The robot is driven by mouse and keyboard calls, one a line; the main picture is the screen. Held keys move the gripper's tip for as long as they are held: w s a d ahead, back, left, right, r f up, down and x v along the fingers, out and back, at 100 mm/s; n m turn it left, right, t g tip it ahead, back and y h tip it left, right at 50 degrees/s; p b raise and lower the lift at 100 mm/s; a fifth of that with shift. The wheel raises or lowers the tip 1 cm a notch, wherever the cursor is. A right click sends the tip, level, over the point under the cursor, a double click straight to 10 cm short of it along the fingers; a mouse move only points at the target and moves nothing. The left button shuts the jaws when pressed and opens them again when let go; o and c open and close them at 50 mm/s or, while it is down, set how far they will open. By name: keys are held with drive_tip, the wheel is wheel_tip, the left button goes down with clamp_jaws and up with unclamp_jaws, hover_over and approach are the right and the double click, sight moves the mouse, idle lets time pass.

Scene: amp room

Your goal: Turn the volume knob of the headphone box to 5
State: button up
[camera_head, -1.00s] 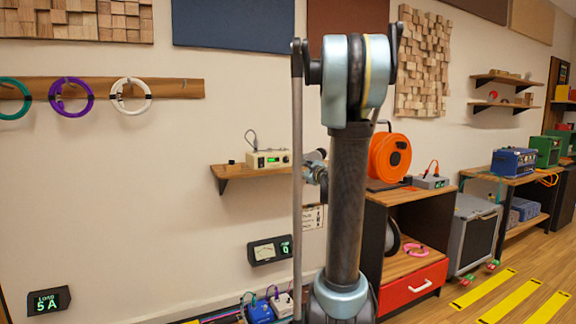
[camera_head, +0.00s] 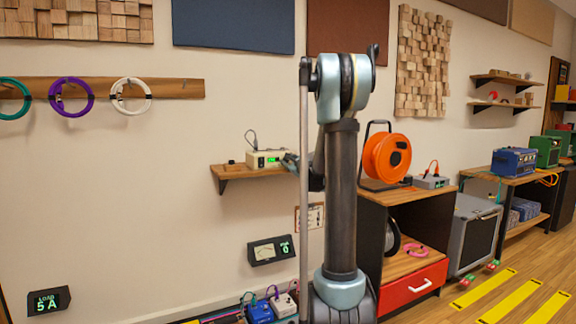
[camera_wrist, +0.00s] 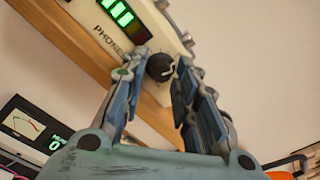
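The headphone box (camera_head: 266,159) is cream-coloured and sits on a small wooden shelf (camera_head: 236,172) on the wall. In the wrist view the box (camera_wrist: 98,27) shows a PHONES label and lit green bars. Its dark round volume knob (camera_wrist: 160,67) has a pale pointer mark; the scale numbers are not readable. My gripper (camera_wrist: 163,60) is open, with one finger on each side of the knob. Small gaps seem to show, and I cannot tell whether either finger touches it. In the head view my gripper (camera_head: 290,160) is at the box's right end, partly hidden by my arm.
A wall meter (camera_head: 270,250) below the shelf reads 0, and a LOAD display (camera_head: 47,300) reads 5 A. An orange cable reel (camera_head: 386,157) stands on the wooden cabinet (camera_head: 400,193) to the right.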

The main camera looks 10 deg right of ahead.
drive_tip(key=shift+w, duration=0.25)
clamp_jaws()
drive_tip(key=shift+s+n, duration=0.1)
drive_tip(key=shift+n, duration=1.4)
drive_tip(key=shift+a, duration=0.1)
